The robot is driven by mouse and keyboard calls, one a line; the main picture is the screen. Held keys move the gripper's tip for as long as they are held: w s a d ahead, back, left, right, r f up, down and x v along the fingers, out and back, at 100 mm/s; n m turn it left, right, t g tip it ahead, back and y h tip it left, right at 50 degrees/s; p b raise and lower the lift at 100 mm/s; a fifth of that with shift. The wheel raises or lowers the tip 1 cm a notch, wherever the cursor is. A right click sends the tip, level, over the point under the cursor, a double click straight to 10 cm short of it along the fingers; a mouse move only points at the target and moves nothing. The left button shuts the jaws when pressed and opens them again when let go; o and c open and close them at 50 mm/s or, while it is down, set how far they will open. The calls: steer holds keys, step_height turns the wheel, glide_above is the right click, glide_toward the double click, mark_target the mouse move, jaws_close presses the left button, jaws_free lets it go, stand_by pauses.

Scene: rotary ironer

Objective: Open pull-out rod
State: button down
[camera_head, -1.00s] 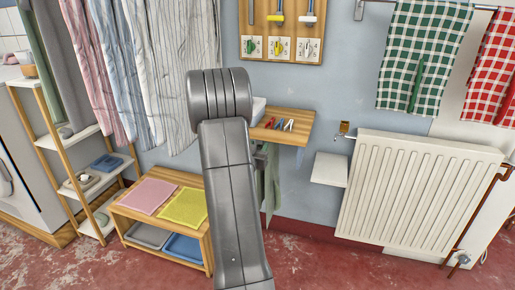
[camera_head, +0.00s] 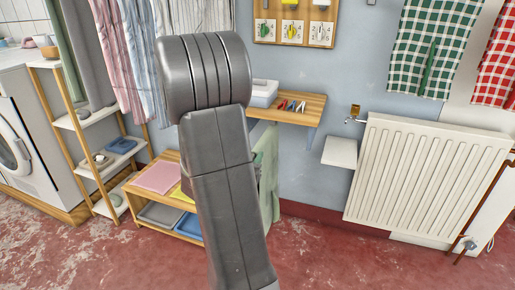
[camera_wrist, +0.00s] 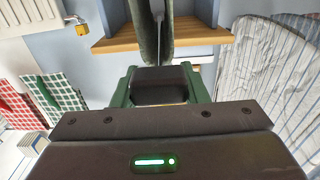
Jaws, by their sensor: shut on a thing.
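The pull-out rod is under a wooden wall shelf (camera_head: 312,105), with a green cloth (camera_head: 267,165) hanging below the shelf. In the head view my arm covers the rod's front end and my gripper. In the wrist view my gripper (camera_wrist: 160,72) has its green fingers at the lower end of the dark green cloth strips (camera_wrist: 140,30). It is shut on the rod's end, which is mostly hidden between the fingers. The shelf's edge (camera_wrist: 112,44) shows just beyond the fingers.
A white radiator (camera_head: 425,175) and a small white wall shelf (camera_head: 340,152) stand to the right. A low wooden bench with a pink cloth (camera_head: 158,177) is at the left, near hanging striped fabrics. Red floor (camera_head: 320,250) is free in front.

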steer(key=shift+v, duration=1.5)
steer(key=c, duration=0.8)
jaws_free()
steer(key=shift+c, duration=0.2)
steer(key=p+v, duration=0.1)
steer(key=v, duration=1.2)
steer(key=shift+s, duration=0.4)
steer(key=shift+w, duration=0.1)
steer(key=b+x, duration=0.1)
steer(key=x, duration=1.2)
steer(key=shift+w, duration=0.35)
